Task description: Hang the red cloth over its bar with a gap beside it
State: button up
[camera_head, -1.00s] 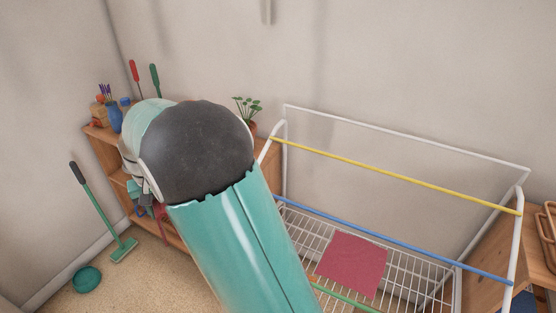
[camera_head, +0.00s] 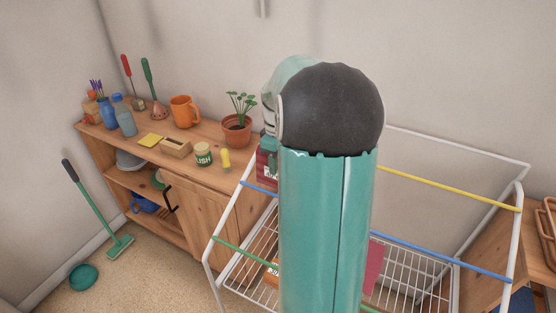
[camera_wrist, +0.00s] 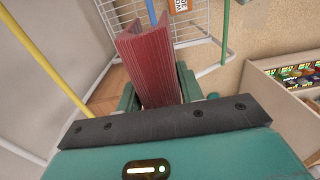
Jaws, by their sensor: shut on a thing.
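My gripper (camera_wrist: 157,92) is shut on the red cloth (camera_wrist: 150,62), which looks folded and ribbed in the wrist view. In the head view my arm hides most of the gripper, and a dark red piece (camera_head: 266,168) shows below it, just above the left part of the blue bar (camera_head: 259,188). The white drying rack (camera_head: 212,262) has a yellow bar (camera_head: 450,191), a blue bar and a green bar (camera_head: 232,247). A flat red sheet (camera_head: 373,268) shows at the rack beside my arm; whether it hangs or lies there is unclear.
A wooden dresser (camera_head: 205,215) stands left of the rack with a potted plant (camera_head: 237,125), an orange mug (camera_head: 184,111), bottles and jars on top. The wrist view shows a box of colourful packets (camera_wrist: 295,80) at right.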

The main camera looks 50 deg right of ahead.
jog(key=shift+d+f, duration=0.15)
jog(key=shift+f, duration=8)
jog(key=o, duration=0.9)
jog(key=shift+r, duration=0.1)
jog(key=shift+r, duration=3.4)
